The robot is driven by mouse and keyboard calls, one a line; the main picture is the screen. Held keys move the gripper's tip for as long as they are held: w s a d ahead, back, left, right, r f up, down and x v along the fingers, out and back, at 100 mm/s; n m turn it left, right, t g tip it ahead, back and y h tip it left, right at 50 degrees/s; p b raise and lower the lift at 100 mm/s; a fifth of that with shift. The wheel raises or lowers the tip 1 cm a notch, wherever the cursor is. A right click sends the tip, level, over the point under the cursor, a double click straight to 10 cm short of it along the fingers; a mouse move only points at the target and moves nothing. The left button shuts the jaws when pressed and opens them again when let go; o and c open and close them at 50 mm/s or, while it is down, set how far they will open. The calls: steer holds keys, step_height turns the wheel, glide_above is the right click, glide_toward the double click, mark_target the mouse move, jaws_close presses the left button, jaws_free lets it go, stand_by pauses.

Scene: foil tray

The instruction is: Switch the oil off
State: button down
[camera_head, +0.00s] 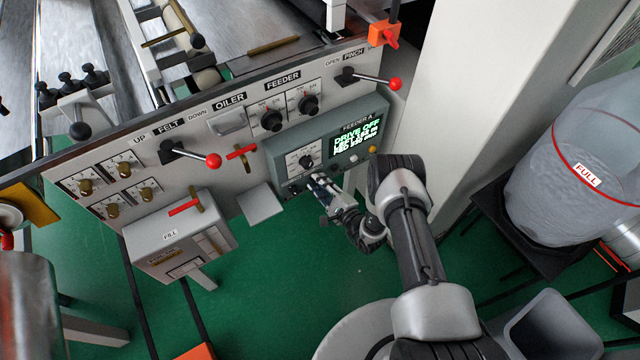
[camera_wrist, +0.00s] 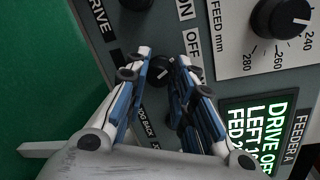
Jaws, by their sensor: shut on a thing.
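The OILER label (camera_head: 229,102) is on the upper grey machine panel, above a small grey cover (camera_head: 228,122). Below it is a brass valve with a red lever (camera_head: 241,152), which lies nearly level. My gripper (camera_head: 318,183) is well to the right and below, at the lower edge of the Feeder A box (camera_head: 290,150). In the wrist view, my gripper (camera_wrist: 165,66) is shut on a small black selector knob (camera_wrist: 159,73) beside ON and OFF labels, near the word DRIVE. The fingers partly hide the knob.
The green display (camera_head: 357,138) reads DRIVE OFF. A red-knobbed FELT lever (camera_head: 211,160) is left of the oiler valve. The FILL box (camera_head: 178,235) with its own red handle stands below left. A large clear container (camera_head: 575,165) marked FULL is at right. Green floor is open below the panel.

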steer(key=shift+n, duration=0.3)
steer(key=c, duration=1.3)
jaws_free()
steer(key=shift+d, duration=0.1)
steer(key=v, duration=1.2)
